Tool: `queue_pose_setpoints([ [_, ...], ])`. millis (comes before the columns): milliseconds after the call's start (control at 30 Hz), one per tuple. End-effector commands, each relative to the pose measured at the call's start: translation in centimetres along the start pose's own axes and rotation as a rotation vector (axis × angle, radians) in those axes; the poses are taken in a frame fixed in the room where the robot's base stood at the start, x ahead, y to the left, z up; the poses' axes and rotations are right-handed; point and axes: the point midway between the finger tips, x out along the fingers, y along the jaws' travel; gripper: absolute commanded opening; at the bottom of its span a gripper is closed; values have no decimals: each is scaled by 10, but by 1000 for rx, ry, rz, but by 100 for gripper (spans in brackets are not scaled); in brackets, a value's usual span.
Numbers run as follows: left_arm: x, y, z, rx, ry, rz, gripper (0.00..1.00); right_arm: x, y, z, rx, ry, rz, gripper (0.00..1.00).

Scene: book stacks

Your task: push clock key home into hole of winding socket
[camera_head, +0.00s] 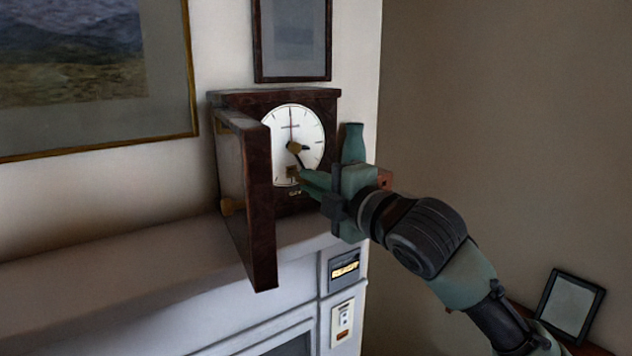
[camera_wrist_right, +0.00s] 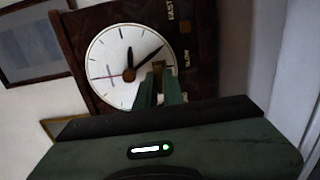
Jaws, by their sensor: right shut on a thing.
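The clock (camera_head: 230,98) stands on the mantel with its dark wooden front door (camera_head: 262,200) swung open. Its white dial (camera_head: 283,122) is bare and also shows in the right wrist view (camera_wrist_right: 106,52). My right gripper (camera_head: 304,179) is at the lower part of the dial, its fingers shut on a small brass-brown piece, which I take for the clock key (camera_wrist_right: 158,66). The key is mostly hidden between the fingertips. I cannot make out the winding socket's hole, or whether the key touches it. A brass boss (camera_head: 298,147) sits at the dial's centre. My left gripper is out of view.
The open door stands out left of my right gripper. Picture frames (camera_head: 292,78) hang on the wall. A small frame (camera_head: 570,304) stands lower right.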

Motion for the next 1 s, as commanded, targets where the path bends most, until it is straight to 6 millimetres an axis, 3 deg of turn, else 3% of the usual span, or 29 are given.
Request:
queue_pose_setpoints([
  [467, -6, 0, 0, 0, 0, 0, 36, 12, 1, 0, 0, 0, 1, 0],
  [500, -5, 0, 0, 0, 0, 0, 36, 12, 1, 0, -1, 1, 2, 17],
  [567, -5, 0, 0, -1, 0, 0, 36, 12, 1, 0, -1, 1, 2, 33],
  [867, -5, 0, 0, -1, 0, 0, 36, 11, 0, 0, -1, 0, 1, 34],
  [1000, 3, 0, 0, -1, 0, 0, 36, 1, -2, 0, -3, 0, 3, 34],
])
